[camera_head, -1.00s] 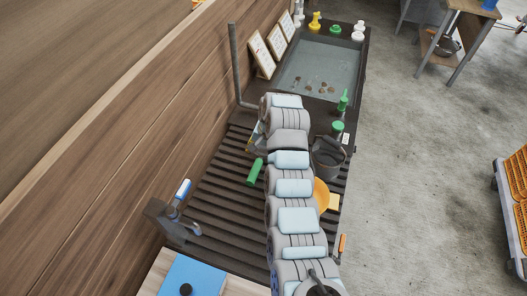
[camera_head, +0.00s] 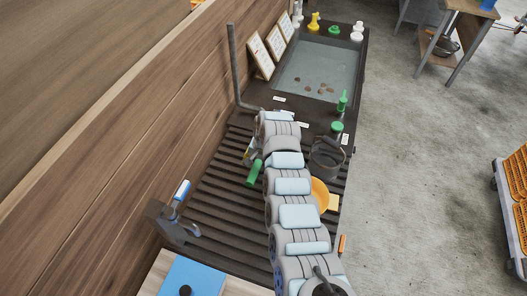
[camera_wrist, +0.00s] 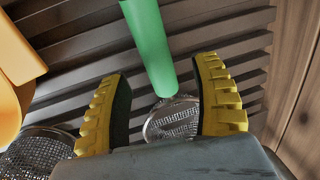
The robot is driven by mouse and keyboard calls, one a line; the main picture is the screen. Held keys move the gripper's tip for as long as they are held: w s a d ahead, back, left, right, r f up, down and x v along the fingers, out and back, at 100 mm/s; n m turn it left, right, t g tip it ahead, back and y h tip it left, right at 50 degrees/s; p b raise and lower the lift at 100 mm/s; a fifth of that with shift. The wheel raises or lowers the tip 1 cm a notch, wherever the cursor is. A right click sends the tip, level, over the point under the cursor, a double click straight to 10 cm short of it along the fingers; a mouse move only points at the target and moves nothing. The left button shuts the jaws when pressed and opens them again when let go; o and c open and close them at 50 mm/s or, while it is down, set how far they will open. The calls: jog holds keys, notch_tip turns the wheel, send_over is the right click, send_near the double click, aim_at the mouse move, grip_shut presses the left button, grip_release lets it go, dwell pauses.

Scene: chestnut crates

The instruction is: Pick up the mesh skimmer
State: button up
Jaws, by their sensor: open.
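The mesh skimmer has a green handle and a round wire-mesh head. Its handle (camera_head: 255,172) lies on the dark slatted rack in the head view, left of my arm. In the wrist view the skimmer (camera_wrist: 150,42) runs between my two yellow ribbed fingers, with its mesh head (camera_wrist: 172,120) nearer the palm. My gripper (camera_wrist: 164,66) is open, with visible gaps on both sides of the skimmer. In the head view the gripper is mostly hidden behind my arm; only a bit of yellow shows near the handle.
A water basin (camera_head: 322,72) is beyond. A wooden wall (camera_head: 110,130) borders the rack. The slats left of the handle are clear.

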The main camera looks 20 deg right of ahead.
aim_at(256, 169)
jog(key=shift+w+a+f+b, duration=0.15)
jog(key=shift+f+b, duration=0.1)
jog(key=shift+f, duration=0.8)
jog(key=shift+a+f+b, duration=0.15)
jog(key=shift+f+b, duration=0.05)
jog(key=shift+f, duration=0.85)
grip_shut()
